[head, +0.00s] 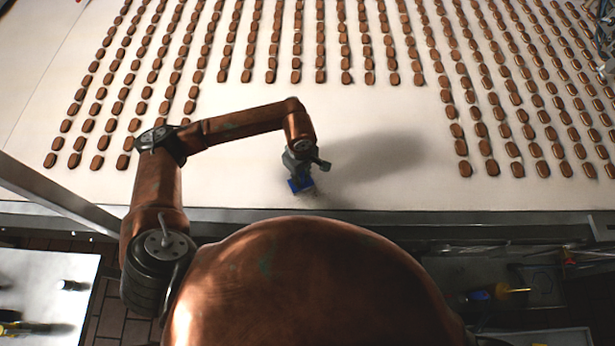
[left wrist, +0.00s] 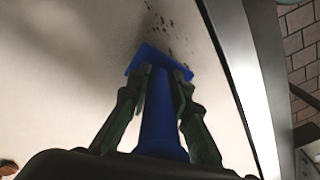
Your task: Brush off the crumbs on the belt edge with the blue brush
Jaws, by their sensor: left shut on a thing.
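The blue brush (head: 300,185) is in my left gripper (head: 301,164), low over the front part of the white belt (head: 340,110). In the left wrist view the fingers (left wrist: 158,100) are shut around the blue handle (left wrist: 158,120), and the brush's wide blue head (left wrist: 150,58) points away from the wrist. Dark crumbs (left wrist: 168,30) lie on the belt just past the brush head, close to the belt edge (left wrist: 235,90). I cannot tell whether the bristles touch the belt. My right gripper is not in view.
Rows of brown biscuits (head: 320,60) cover the belt behind and to both sides; the area around the brush is clear. A metal rail (head: 400,216) runs along the belt's front. A pale table (head: 45,285) stands at lower left. A shelf with a tray (head: 540,285) is at lower right.

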